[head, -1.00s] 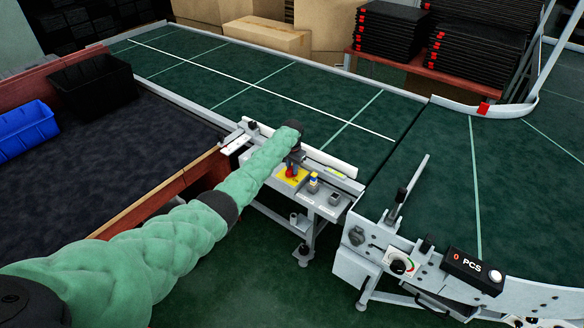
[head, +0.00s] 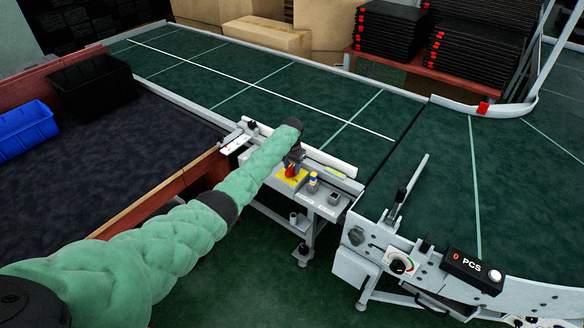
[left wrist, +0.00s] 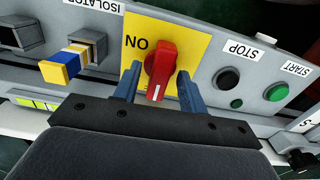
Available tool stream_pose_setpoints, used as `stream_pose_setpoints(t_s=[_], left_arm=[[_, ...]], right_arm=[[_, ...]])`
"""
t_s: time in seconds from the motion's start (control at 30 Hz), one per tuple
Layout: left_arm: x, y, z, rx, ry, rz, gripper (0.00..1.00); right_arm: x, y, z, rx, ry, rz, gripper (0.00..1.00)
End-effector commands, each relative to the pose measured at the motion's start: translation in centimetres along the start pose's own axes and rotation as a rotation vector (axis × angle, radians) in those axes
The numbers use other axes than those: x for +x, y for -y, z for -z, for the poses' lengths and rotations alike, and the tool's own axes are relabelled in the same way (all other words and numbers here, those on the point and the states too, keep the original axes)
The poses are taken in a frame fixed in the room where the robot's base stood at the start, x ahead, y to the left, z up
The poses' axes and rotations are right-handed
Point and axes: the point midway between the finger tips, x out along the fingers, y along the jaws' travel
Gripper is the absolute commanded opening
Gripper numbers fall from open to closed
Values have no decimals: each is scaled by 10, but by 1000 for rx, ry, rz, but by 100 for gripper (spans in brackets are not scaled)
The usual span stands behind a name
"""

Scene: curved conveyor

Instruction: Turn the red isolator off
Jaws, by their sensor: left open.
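The red isolator (head: 291,171) is a knob on a yellow plate (head: 299,180) on the conveyor's control panel. In the left wrist view the red knob (left wrist: 162,62) stands roughly upright in the picture, with its white mark at the lower end. The upside-down ON label (left wrist: 136,42) is at its upper left. My left gripper (head: 293,160) is over the isolator. In the left wrist view its blue fingers (left wrist: 158,76) are open, one on each side of the knob. I cannot tell whether they touch it. My right gripper is not in view.
A blue and yellow switch (left wrist: 75,57) sits beside the isolator, and a black STOP button (left wrist: 227,79) and green START button (left wrist: 276,92) are on its other side. A PCS counter (head: 474,269) is on the right conveyor. Black (head: 93,87) and blue (head: 25,129) bins stand left.

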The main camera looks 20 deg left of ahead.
Motion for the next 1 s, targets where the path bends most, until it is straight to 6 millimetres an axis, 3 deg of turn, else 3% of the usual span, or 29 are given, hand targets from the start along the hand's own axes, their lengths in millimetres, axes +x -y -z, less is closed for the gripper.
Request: stream_pose_setpoints(t_s=[0.13,0.23,0.3,0.53,1.0], left_arm=[[-14,0,1,1,-3,1,42],[-29,0,1,1,-4,1,42],[-41,0,1,1,-4,1,42],[-68,0,1,1,-3,1,42],[-74,0,1,0,-1,0,42]], right_arm=[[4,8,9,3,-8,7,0],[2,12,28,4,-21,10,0],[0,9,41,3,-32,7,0],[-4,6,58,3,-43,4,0],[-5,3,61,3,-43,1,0]])
